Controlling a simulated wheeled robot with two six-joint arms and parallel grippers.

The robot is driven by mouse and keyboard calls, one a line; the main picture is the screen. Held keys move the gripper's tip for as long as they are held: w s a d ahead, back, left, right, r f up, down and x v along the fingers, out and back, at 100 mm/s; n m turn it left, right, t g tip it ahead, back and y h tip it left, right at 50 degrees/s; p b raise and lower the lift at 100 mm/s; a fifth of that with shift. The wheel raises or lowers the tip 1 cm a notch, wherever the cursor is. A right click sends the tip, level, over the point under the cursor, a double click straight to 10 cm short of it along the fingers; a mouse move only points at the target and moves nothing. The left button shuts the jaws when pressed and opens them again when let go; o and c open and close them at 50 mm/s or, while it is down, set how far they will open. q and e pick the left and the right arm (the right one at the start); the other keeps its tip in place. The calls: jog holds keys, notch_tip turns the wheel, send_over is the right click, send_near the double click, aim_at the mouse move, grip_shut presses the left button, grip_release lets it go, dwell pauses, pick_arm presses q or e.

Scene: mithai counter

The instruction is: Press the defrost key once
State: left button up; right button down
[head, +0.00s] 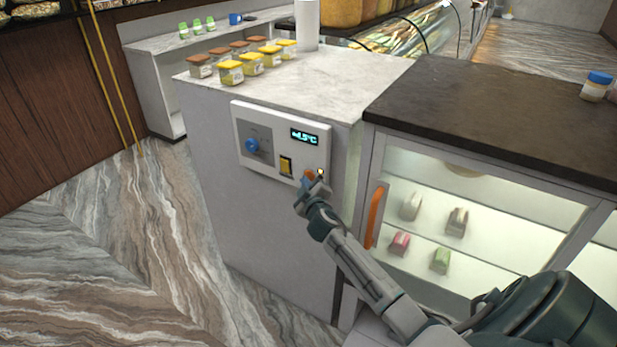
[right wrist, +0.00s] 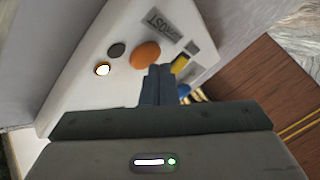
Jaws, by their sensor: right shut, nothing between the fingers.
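The white control panel (head: 250,125) is on the upper front of the marble-topped counter. The defrost key, a round orange button (right wrist: 146,54), shows in the right wrist view beside a label ending in "ROST". In the head view the orange key (head: 308,175) is partly hidden behind my right gripper (head: 318,188). My right gripper is shut and empty, its fingertips (right wrist: 161,72) right by the key's edge. I cannot tell whether they touch it. A small lamp (right wrist: 102,70) beside the key glows. My left gripper is not in view.
The panel also has a blue knob (head: 252,146), a yellow rocker switch (head: 286,165) and a lit display (head: 304,137). Several yellow-lidded jars (head: 231,72) stand on the counter. A glass cabinet with an orange handle (head: 376,215) is to the right. The floor at left is clear.

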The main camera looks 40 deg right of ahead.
jog(key=shift+s+a, duration=0.2)
jog(key=shift+a, duration=0.2)
jog(key=a, duration=0.1)
jog(key=s+a, duration=0.1)
jog(key=a, duration=0.1)
jog(key=s+a, duration=0.1)
jog(key=shift+a, duration=0.3)
dwell(0.8)
